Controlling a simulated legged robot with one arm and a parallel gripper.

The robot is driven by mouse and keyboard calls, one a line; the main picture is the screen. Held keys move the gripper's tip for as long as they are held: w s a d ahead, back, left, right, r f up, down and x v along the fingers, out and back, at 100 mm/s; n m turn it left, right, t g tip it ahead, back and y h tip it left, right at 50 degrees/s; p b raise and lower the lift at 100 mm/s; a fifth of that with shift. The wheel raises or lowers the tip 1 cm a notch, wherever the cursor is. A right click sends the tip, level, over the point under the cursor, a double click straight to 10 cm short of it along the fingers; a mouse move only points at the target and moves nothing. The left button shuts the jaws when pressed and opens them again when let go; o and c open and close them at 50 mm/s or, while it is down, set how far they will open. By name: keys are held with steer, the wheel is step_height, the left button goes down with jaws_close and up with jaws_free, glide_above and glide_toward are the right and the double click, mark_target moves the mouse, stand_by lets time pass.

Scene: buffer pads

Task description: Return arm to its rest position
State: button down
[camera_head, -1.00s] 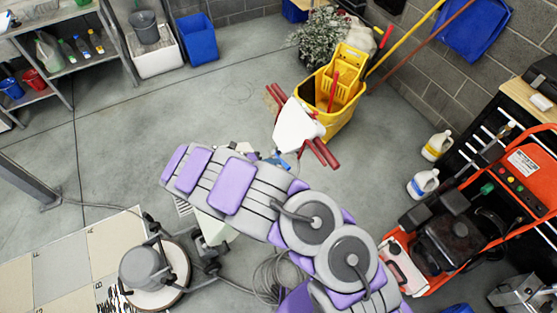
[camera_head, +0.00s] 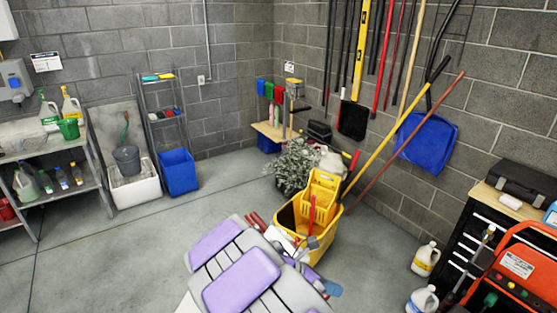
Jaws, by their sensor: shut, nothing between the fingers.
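My arm, with its purple pads and grey-white links, rises from the bottom middle of the head view. Part of my gripper (camera_head: 262,223) shows beyond the arm's upper end, as red pieces beside a white body. It is shut and empty. The arm hides much of it. It appears in front of the near left side of the yellow mop bucket (camera_head: 325,232); whether they touch cannot be told.
A leafy plant (camera_head: 294,165) stands behind the bucket, with long handles leaning on the right wall. White jugs (camera_head: 425,259), a tool cabinet and an orange machine (camera_head: 520,263) crowd the right. Shelves, a blue bin (camera_head: 178,172) and a white tub line the left. Left floor is clear.

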steer(key=s+d+r+m+g+y+b, duration=0.3)
steer(key=s+d+m+y, duration=0.1)
steer(key=s+d+m, duration=0.6)
steer(key=s+a+f+m+y+b, duration=0.1)
steer(key=s+a+m+y+b, duration=0.1)
steer(key=s+m, duration=0.5)
steer(key=s+a+f+m+t+y+b, duration=0.1)
steer(key=s+a+m+y+b, duration=0.1)
steer(key=s+a+m+y, duration=0.3)
steer(key=shift+s+a+m, duration=0.55)
steer(key=shift+s+m, duration=1.05)
steer(key=shift+s, duration=1.95)
